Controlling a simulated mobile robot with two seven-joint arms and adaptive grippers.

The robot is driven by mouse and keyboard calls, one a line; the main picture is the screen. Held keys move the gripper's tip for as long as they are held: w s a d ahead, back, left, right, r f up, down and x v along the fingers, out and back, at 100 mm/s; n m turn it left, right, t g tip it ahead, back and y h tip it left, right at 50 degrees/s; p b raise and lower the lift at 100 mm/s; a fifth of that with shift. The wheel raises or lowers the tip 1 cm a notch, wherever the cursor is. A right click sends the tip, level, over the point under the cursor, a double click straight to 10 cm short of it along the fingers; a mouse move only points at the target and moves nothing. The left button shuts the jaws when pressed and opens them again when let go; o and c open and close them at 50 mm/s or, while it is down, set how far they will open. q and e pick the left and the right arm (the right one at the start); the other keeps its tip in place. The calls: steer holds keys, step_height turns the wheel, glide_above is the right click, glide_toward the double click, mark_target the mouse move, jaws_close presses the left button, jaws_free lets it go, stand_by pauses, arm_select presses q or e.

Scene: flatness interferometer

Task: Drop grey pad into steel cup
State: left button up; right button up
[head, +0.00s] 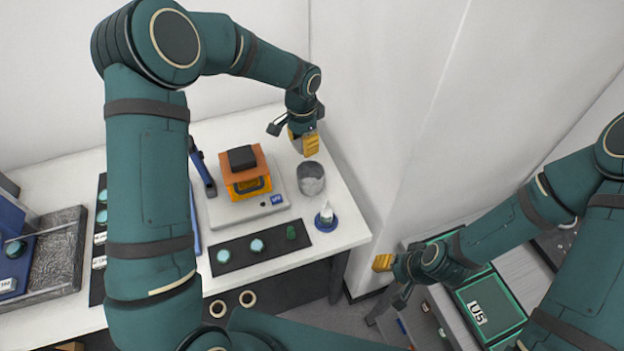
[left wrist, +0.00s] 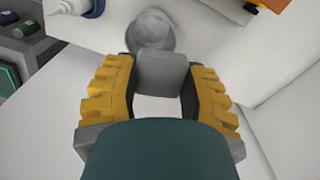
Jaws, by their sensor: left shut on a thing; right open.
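The grey pad (left wrist: 162,72) is a small grey block between the yellow fingers of my left gripper (left wrist: 160,88), which is shut on it. In the head view the left gripper (head: 306,143) hangs above the white table, just behind the steel cup, and I cannot make out the pad there. The steel cup (head: 311,180) stands upright at the table's right side. In the left wrist view the cup (left wrist: 150,30) shows just beyond the pad, which covers its near edge. My right gripper (head: 388,279) is open and empty, right of the table.
An orange and black device (head: 247,175) on a white base stands left of the cup. A white bottle on a blue round base (head: 326,219) is in front of it. A dark strip with round pieces (head: 262,247) lies near the front edge. White walls close the back.

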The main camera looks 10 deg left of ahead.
arm_select(q)
step_height(320, 180, down, 4)
steer(key=shift+f+b, duration=0.25)
steer(key=shift+b, duration=0.8)
steer(key=o, duration=1.1)
steer(key=shift+c, duration=0.2)
step_height(320, 180, up, 12)
steer(key=shift+r, duration=0.1)
